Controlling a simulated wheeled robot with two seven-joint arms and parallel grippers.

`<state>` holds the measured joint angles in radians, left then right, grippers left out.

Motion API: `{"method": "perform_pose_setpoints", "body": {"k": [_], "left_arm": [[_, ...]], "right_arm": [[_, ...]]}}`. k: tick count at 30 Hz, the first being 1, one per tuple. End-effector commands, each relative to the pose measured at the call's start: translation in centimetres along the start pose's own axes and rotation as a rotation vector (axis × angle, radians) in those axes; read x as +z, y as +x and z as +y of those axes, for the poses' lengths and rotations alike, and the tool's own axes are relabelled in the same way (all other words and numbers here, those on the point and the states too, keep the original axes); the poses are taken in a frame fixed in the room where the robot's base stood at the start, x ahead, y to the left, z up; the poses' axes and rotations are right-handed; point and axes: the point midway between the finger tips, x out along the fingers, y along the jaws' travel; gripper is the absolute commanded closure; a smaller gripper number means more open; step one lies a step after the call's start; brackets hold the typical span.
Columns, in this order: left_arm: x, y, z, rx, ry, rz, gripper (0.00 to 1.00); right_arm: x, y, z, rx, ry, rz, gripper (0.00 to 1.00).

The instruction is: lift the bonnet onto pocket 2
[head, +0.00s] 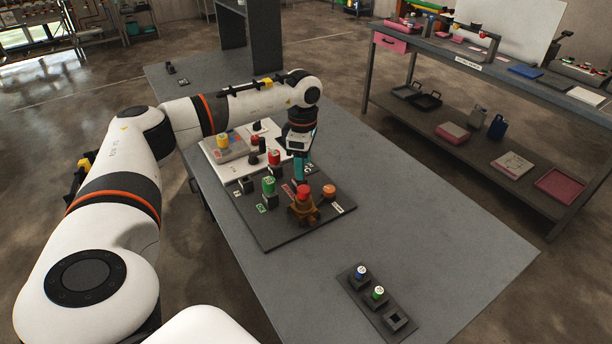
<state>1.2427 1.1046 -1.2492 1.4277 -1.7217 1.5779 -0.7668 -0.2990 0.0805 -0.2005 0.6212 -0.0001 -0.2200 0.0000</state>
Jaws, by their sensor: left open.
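My left gripper (299,182) reaches down over the dark board (268,238) from behind, with teal fingers. It is open, just behind a brown valve-like body (303,213) with a red top (303,191). Whether the fingers touch it is hidden. No part is clearly marked as the bonnet. A green-topped part (268,186) stands left of the body and an orange one (329,192) right of it. Pocket numbers are unreadable.
Behind the dark board, a white board (222,168) carries a grey block with a yellow top (222,141) and red-topped parts (274,158). The grey table (440,240) is clear on the right. A shelved bench (480,75) stands beyond a floor gap.

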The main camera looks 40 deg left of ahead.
Motion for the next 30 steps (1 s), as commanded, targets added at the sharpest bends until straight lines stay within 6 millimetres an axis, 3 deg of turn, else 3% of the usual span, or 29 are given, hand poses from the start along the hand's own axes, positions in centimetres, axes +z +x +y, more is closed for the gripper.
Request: {"method": "perform_pose_setpoints", "body": {"k": [8, 21, 30], "left_arm": [[-0.1, 2.4, 0.1, 0.002, 0.000, 0.001, 0.45], [-0.2, 8.4, 0.1, 0.003, 0.001, 0.002, 0.45], [-0.2, 10.0, 0.1, 0.001, 0.001, 0.004, 0.45]], "right_arm": [[-0.3, 1.8, 0.3, 0.004, 0.000, 0.003, 1.00], [-0.8, 5.9, 0.4, 0.003, 0.001, 0.003, 1.00], [-0.8, 6.8, 0.3, 0.003, 0.001, 0.003, 1.00]]}}
